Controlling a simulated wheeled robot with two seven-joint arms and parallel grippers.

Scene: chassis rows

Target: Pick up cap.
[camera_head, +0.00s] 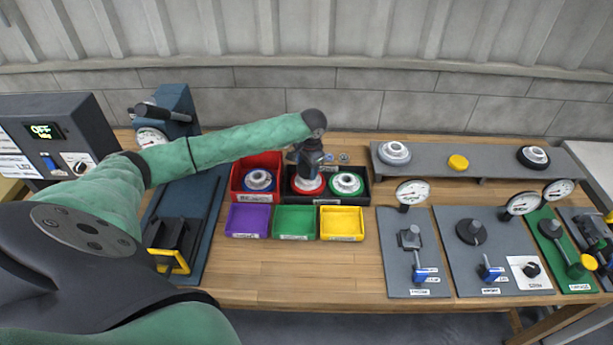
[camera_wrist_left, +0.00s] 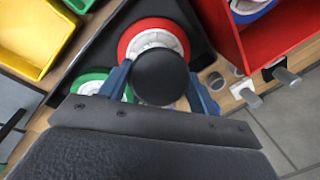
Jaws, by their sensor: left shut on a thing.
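A black round cap (camera_wrist_left: 160,77) is between the two blue fingers of my left gripper (camera_wrist_left: 161,92) in the left wrist view, and the gripper is shut on it. It overlaps a red-rimmed white piece (camera_wrist_left: 151,38) in the black bin; I cannot tell whether they touch. In the head view my left gripper (camera_head: 308,168) points down over the left half of the black bin (camera_head: 327,198), above the red-rimmed piece (camera_head: 307,184), and the cap is hidden there. A yellow cap (camera_head: 458,162) lies on the grey shelf. My right gripper is not in view.
A green-rimmed piece (camera_head: 347,184) shares the black bin. A red bin (camera_head: 256,160) with a blue-rimmed piece stands left. Purple (camera_head: 248,222), green (camera_head: 294,223) and yellow (camera_head: 342,224) trays sit in front. Gauge plates (camera_head: 413,270) stand right; the wooden table (camera_head: 300,275) is clear before the trays.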

